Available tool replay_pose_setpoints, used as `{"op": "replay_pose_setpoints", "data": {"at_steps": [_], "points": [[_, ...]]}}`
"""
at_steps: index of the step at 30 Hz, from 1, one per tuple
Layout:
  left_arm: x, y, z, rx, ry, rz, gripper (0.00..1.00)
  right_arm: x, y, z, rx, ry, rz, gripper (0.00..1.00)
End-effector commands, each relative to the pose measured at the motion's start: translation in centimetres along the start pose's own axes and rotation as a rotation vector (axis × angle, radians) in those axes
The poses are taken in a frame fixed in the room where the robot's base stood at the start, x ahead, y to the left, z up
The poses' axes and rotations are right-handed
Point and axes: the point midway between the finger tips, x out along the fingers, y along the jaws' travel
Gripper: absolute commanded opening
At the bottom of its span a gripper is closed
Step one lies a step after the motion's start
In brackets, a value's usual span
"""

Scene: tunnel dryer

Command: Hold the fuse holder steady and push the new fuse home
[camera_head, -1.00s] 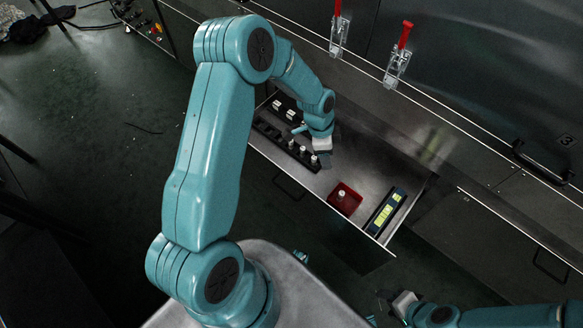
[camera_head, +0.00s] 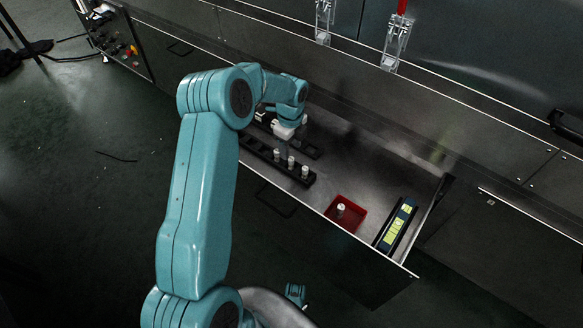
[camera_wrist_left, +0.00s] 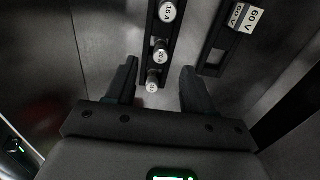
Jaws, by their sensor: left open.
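A long black strip (camera_head: 262,152) in the metal drawer carries several upright white fuses (camera_head: 291,162); I cannot tell which part is the fuse holder. In the left wrist view two of their caps read 16 A (camera_wrist_left: 167,12) and 20 A (camera_wrist_left: 160,56). A white fuse (camera_head: 340,210) stands in a red tray (camera_head: 358,222). My left gripper (camera_head: 283,143) is open and empty, behind the strip's fuses in the head view. In the wrist view its fingers (camera_wrist_left: 158,75) appear either side of the strip's end; contact is unclear. My right gripper is out of view.
A dark device with yellow-green fields (camera_head: 396,228) lies at the drawer's right. Bare drawer floor (camera_head: 365,175) lies between. Clamps (camera_head: 396,42) line the machine above.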

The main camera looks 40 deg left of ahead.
Motion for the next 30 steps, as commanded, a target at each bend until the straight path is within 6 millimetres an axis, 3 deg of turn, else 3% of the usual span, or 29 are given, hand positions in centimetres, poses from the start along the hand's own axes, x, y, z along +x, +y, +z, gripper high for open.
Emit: {"op": "replay_pose_setpoints", "data": {"at_steps": [8, 16, 23, 25, 28, 30], "points": [[2.4, -0.1, -0.2, 0.002, 0.001, -0.001, 0.53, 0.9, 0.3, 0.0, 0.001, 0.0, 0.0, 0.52], [6.5, -0.2, -0.2, 0.001, 0.001, 0.0, 0.53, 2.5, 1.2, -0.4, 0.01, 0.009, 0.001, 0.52], [6.6, -0.2, -0.2, 0.001, 0.0, -0.002, 0.53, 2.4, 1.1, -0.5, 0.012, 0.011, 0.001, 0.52], [6.6, -0.2, -0.2, 0.001, 0.0, -0.002, 0.36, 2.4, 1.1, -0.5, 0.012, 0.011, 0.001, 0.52], [6.6, -0.2, -0.2, 0.001, 0.0, -0.001, 0.04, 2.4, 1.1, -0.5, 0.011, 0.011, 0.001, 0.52], [6.6, -0.2, -0.2, 0.001, 0.0, -0.001, 0.0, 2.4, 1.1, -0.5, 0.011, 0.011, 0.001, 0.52]]}}
